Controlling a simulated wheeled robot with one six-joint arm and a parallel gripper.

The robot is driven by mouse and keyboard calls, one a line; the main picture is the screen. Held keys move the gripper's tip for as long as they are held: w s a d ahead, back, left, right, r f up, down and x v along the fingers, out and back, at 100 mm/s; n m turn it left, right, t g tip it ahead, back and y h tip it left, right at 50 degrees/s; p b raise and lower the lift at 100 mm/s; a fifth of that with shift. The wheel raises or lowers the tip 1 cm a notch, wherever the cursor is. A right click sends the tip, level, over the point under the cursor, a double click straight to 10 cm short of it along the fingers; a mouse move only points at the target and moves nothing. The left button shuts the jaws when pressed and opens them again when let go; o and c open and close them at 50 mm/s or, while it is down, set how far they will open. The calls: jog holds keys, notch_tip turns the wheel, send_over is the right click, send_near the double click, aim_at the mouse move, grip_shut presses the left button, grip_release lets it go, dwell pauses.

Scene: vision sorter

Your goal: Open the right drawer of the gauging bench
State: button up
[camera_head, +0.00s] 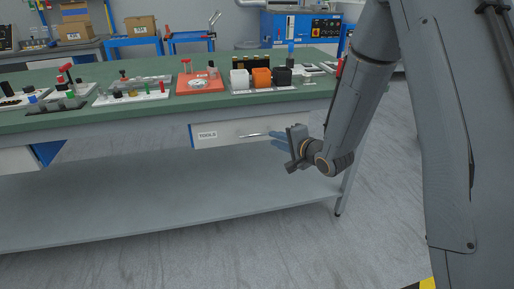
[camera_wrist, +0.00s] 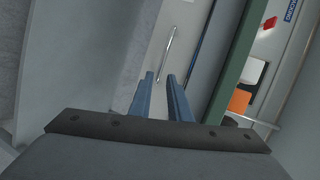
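The gauging bench (camera_head: 150,114) has a green top. Its right drawer (camera_head: 225,138) is a pale front panel labelled TOOLS, under the top; it looks shut. A slim silver handle (camera_head: 253,134) is on the drawer front, and it also shows in the wrist view (camera_wrist: 168,46). My gripper (camera_head: 275,140) is just right of the handle in the head view. In the wrist view my gripper (camera_wrist: 160,77) has its two blue fingers apart with nothing between them.
Black, orange and white blocks (camera_head: 261,77), a red tray (camera_head: 200,84) and gauge fixtures (camera_head: 132,92) stand on the bench top. A grey lower shelf (camera_head: 150,194) spans beneath the drawer. A bench leg (camera_head: 345,190) stands at the right. The floor (camera_head: 380,220) before it is clear.

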aim_at(257, 135)
jog(key=w+a+f, duration=0.1)
jog(key=w+a, duration=0.1)
jog(key=w+a+y+b, duration=0.1)
jog(key=w+a, duration=0.1)
jog(key=w+a+f+m+y+b, duration=0.1)
jog(key=w+a, duration=0.1)
jog(key=a, duration=0.1)
jog(key=shift+w+a+f, duration=0.1)
jog(key=shift+w+f, duration=0.15)
jog(key=shift+f, duration=0.1)
grip_shut()
